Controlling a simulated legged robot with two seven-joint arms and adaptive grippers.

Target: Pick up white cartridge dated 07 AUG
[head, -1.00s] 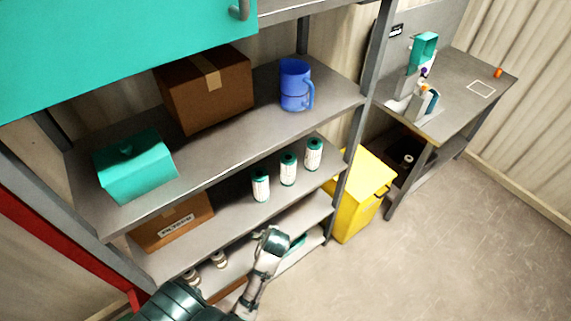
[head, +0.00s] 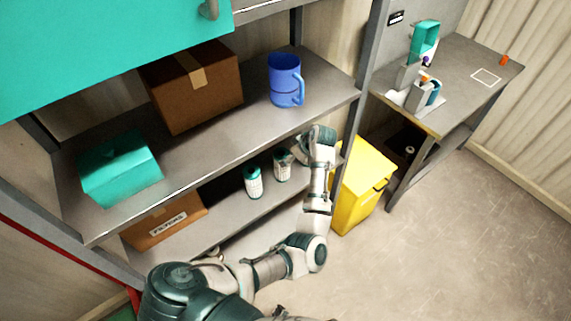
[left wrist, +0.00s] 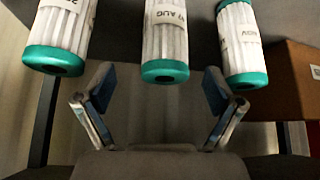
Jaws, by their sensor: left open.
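Three white cartridges with teal ends show in the left wrist view. The middle cartridge (left wrist: 165,38) has a label whose legible part reads AUG; its day number is hard to read. In the head view the middle cartridge (head: 282,166) and the leftmost cartridge (head: 253,182) stand on the middle shelf; my left arm hides the third. My right gripper is out of view.
A box labelled FILTERS (head: 165,222) is left on the same shelf. The shelf above (head: 225,130) holds a teal box (head: 120,168), a brown carton (head: 192,85) and a blue jug (head: 285,80). A yellow bin (head: 360,185) stands right of the rack; floor beyond is clear.

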